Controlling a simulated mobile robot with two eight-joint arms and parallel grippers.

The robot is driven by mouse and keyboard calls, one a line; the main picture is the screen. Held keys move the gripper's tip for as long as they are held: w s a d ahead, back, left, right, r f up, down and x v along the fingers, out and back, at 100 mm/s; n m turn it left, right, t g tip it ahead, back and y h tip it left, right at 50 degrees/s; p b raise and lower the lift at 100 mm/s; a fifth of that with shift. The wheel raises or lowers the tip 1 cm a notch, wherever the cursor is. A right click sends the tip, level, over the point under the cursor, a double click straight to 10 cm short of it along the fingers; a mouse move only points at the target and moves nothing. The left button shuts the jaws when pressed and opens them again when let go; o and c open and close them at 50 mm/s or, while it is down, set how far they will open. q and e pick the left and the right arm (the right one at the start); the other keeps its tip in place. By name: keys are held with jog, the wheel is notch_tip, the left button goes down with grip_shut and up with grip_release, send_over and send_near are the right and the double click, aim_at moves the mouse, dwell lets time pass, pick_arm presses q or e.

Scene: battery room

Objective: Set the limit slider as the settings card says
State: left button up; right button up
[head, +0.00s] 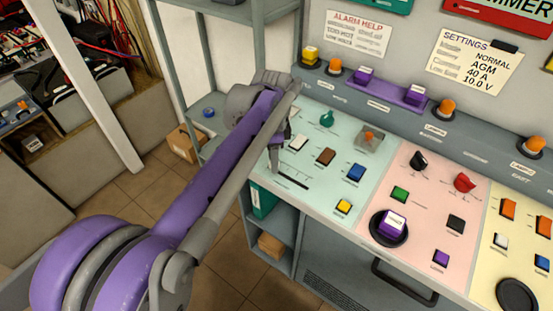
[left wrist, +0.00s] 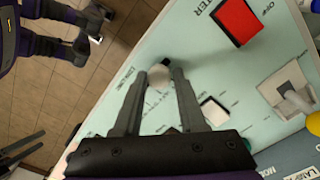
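The settings card (head: 475,62) on the back wall reads NORMAL, AGM, 40 A, 10.0 V. The limit slider's dark slot (head: 293,181) lies on the pale green panel section, near its front-left edge. My left gripper (head: 274,163) is at the slot's left end, pointing down. In the left wrist view, a pale round slider knob (left wrist: 159,76) fills the gap between the left gripper's fingertips (left wrist: 160,80); the fingers look closed on it. In the head view the gripper hides the knob. What looks like my right gripper (left wrist: 94,30) shows small in the left wrist view; its opening is unclear.
A teal knob (head: 327,118) stands farther back. Pink (head: 430,250) and yellow panel sections lie to the right. A handle (head: 405,283) sticks out in front.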

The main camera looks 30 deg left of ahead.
pick_arm(q)
jog(key=o, duration=0.4)
jog(key=shift+a, duration=0.25)
jog(key=shift+d, duration=0.1)
notch_tip(320, 180, up, 11)
jog(key=shift+f+p, duration=0.1)
jog(key=shift+p, duration=0.6)
jog(key=s+d+f+n+t+p, duration=0.1)
jog(key=s+d+f+n, duration=0.2)
jog(key=s+f, duration=0.1)
jog(key=s+d+f+n+t+p, duration=0.2)
jog(key=s+d+f+n, duration=0.1)
jog(key=s, duration=0.3)
jog(key=s+d+f+n+t+p, duration=0.2)
jog(key=s+d+f+n, duration=0.2)
jog(key=s+f, duration=0.1)
jog(key=shift+s+d+f, duration=0.1)
jog(key=shift+s+f, duration=0.25)
